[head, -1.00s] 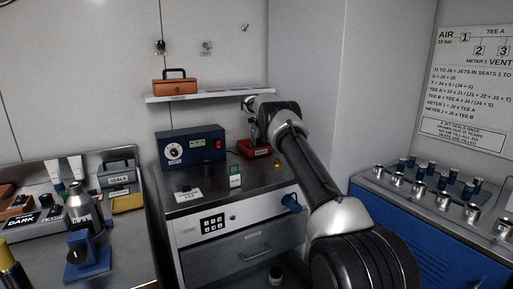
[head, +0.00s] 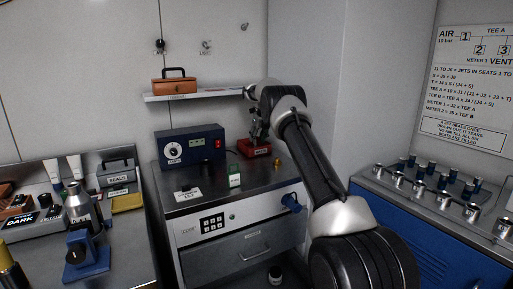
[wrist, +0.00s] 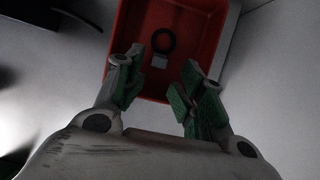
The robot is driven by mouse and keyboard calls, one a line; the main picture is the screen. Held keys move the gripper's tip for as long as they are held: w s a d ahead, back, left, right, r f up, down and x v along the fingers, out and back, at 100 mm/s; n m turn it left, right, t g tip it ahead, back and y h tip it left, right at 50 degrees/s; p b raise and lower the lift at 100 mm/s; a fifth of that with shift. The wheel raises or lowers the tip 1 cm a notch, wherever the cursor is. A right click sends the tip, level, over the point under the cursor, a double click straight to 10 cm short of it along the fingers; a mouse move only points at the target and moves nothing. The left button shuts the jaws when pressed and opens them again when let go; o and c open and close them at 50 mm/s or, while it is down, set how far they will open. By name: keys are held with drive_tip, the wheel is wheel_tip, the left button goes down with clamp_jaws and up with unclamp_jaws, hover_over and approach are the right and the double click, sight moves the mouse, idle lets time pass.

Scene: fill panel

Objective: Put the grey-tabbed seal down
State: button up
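The seal, a dark ring with a small grey tab (wrist: 159,62), lies in a red tray (wrist: 125,48) in the wrist view. My gripper (wrist: 156,88) is open above the near part of the tray, its green-padded fingers apart with nothing between them. The seal lies beyond the fingertips, apart from them. In the head view my gripper (head: 259,132) hangs just above the red tray (head: 255,152) on the cabinet top. The seal cannot be made out there.
A blue meter box (head: 190,145) stands left of the tray. A small green-and-white container (head: 235,177) and a brass piece (head: 277,162) stand nearby. A shelf (head: 200,96) with an orange case (head: 174,86) is above. A white wall corner is to the right.

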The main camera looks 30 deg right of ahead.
drive_tip(key=s+a+r+n, duration=0.3)
drive_tip(key=s+r+n, duration=0.1)
drive_tip(key=s+r, duration=0.4)
drive_tip(key=s+a+r+n, duration=0.3)
drive_tip(key=s+r+n, duration=0.15)
drive_tip(key=r, duration=0.65)
drive_tip(key=s+a+r+n, duration=0.3)
drive_tip(key=s+n, duration=0.2)
drive_tip(key=s, duration=0.4)
drive_tip(key=s+a+r+n, duration=0.2)
drive_tip(key=s+a+n, duration=0.15)
drive_tip(key=s, duration=0.45)
drive_tip(key=s+a+f+n, duration=0.1)
drive_tip(key=s+f+n, duration=0.2)
drive_tip(key=s+n, duration=0.3)
drive_tip(key=s+a+f+n, duration=0.2)
drive_tip(key=s+f+n, duration=0.2)
drive_tip(key=s, duration=1.1)
drive_tip(key=s+a+f+n, duration=0.1)
drive_tip(key=s+f+n, duration=0.2)
drive_tip(key=s+n, duration=0.5)
drive_tip(key=s, duration=0.3)
drive_tip(key=shift+a+f+n, duration=0.15)
drive_tip(key=shift+f+n, duration=0.15)
drive_tip(key=shift+f, duration=0.05)
